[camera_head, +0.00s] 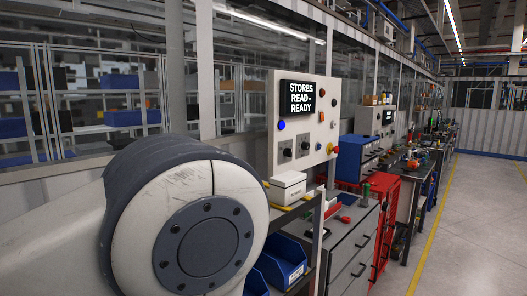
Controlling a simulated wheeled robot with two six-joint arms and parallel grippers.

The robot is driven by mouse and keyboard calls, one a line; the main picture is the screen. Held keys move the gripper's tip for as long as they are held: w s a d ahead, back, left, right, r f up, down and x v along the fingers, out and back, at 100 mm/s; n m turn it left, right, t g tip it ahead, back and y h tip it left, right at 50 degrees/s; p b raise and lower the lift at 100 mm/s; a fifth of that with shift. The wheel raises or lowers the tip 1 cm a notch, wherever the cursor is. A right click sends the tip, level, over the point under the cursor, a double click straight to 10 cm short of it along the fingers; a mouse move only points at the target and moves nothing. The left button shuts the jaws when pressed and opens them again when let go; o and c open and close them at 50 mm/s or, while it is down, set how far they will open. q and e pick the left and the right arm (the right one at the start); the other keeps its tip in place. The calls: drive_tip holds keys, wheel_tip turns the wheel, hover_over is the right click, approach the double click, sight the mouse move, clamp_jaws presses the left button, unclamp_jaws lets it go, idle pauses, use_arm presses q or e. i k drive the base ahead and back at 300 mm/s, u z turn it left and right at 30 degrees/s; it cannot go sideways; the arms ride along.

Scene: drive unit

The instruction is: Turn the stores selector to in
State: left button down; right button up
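A pale control panel (289,153) stands in the middle of the head view. Its black display (298,99) reads "STORES READ - READY" in white letters. A blue round button (282,125) is on the left of the face. A large white and grey joint of my own arm fills the lower left. Neither of my grippers shows in this view.
A white box (288,187) sits on a shelf below the panel, with blue bins (282,262) lower down. A grey drawer cabinet (350,255) and a red cabinet (383,215) stand to the right. The floor aisle (475,220) at far right is clear.

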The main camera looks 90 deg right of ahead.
sight(288, 153)
drive_tip(key=z, duration=3.95)
drive_tip(key=i, duration=1.1)
drive_tip(key=u, duration=1.45)
